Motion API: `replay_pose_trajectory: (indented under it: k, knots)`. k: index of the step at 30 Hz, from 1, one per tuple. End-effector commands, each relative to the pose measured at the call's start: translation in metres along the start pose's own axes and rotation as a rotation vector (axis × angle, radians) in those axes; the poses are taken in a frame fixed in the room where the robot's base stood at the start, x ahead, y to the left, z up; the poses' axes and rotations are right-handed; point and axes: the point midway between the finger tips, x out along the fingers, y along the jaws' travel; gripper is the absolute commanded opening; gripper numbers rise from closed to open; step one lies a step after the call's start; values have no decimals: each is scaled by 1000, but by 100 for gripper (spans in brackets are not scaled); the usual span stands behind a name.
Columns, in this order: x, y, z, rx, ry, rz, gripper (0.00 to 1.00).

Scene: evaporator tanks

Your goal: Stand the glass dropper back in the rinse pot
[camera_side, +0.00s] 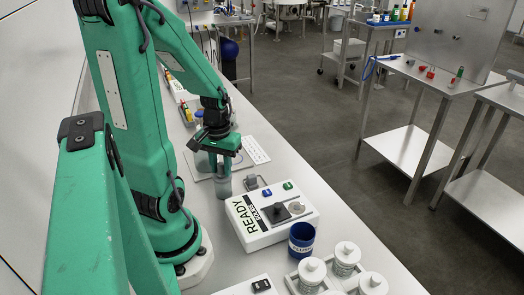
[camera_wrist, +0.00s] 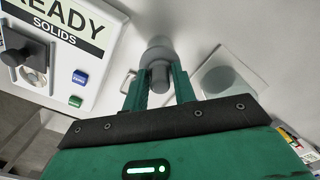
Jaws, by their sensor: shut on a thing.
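My gripper (camera_side: 222,152) points down over the left part of the bench. In the wrist view its two fingers (camera_wrist: 159,84) are closed on a narrow grey cylinder, which I take to be the glass dropper (camera_wrist: 159,70). Directly beyond it is a wider pale grey cylinder (camera_wrist: 157,48), which shows as a translucent grey cylinder (camera_side: 224,186) under the fingers in the side view. I cannot tell if this is the rinse pot or part of the held thing, nor whether it touches the bench. The dropper's lower end is hidden.
A white READY/SOLIDS box (camera_side: 272,217) stands close by, with a small grey fixture (camera_side: 252,181) behind it. A blue labelled cup (camera_side: 302,240) and several white-lidded jars (camera_side: 346,258) stand at the front. A pale plate (camera_side: 202,176) lies beside the gripper.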

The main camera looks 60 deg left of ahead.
Motion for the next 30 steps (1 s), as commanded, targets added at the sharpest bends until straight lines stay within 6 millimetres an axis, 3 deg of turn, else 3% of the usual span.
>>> replay_pose_trajectory:
  k: [10,11,14,30]
  knots:
    - [1,0,0,0,0,0,5]
    - [1,0,0,0,0,0,33]
    - [1,0,0,0,1,0,52]
    - [-7,0,-1,0,4,0,52]
